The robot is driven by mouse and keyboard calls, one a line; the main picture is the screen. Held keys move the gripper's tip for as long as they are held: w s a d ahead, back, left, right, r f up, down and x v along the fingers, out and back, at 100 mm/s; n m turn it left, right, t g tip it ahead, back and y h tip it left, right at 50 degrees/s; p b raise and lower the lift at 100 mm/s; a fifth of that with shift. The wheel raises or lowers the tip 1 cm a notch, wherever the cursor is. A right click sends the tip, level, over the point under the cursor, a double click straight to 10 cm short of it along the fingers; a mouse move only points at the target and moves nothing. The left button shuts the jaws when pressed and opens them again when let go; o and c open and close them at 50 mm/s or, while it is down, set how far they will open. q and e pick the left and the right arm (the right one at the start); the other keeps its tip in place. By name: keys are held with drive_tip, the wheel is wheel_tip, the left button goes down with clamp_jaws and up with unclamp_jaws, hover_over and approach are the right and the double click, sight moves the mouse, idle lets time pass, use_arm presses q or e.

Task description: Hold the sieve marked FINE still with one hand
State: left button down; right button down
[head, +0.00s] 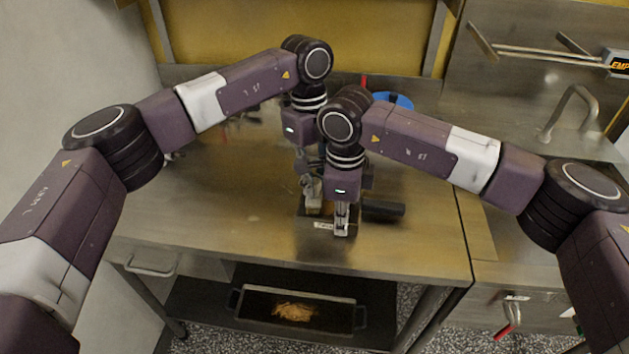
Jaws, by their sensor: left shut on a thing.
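A dark, flat sieve (316,234) is on the steel table, with a small pale label on its front edge that is too small to read. A black handle (383,208) sticks out to the right beside it. My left gripper (312,203) is shut on the sieve at its back left part. My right gripper (341,229) points straight down at the sieve's front edge, just right of the label. Its fingers look close together, but their gap is unclear. My grippers and wrists hide much of the sieve.
The steel table (220,205) is clear on the left. A blue round thing (398,101) sits behind my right arm. A tray (262,318) with brown bits is on the shelf below. A tap (572,110) and a sign (619,64) are at the right.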

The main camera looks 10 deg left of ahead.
sight(302, 194)
use_arm(q)
drive_tip(key=shift+s+a+r+m, duration=0.2)
drive_tip(key=shift+s+a, duration=0.2)
drive_tip(key=shift+a, duration=0.3)
drive_tip(key=shift+s+a+r+m, duration=0.2)
drive_tip(key=shift+s+a, duration=0.15)
drive_tip(key=shift+a, duration=0.3)
drive_tip(key=shift+w+a+f, duration=0.1)
drive_tip(key=shift+w+f, duration=0.15)
drive_tip(key=shift+w, duration=0.6)
drive_tip(key=shift+s+d+f, duration=0.15)
drive_tip(key=shift+d, duration=1.9)
drive_tip(key=shift+s+d, duration=0.1)
drive_tip(key=shift+d, duration=1.85)
drive_tip(key=shift+r, duration=0.2)
drive_tip(key=shift+a, duration=0.1)
drive_tip(key=shift+w+a, duration=0.2)
drive_tip(key=shift+a, duration=3.75)
drive_tip(key=shift+r, duration=0.15)
drive_tip(key=shift+r, duration=2.9)
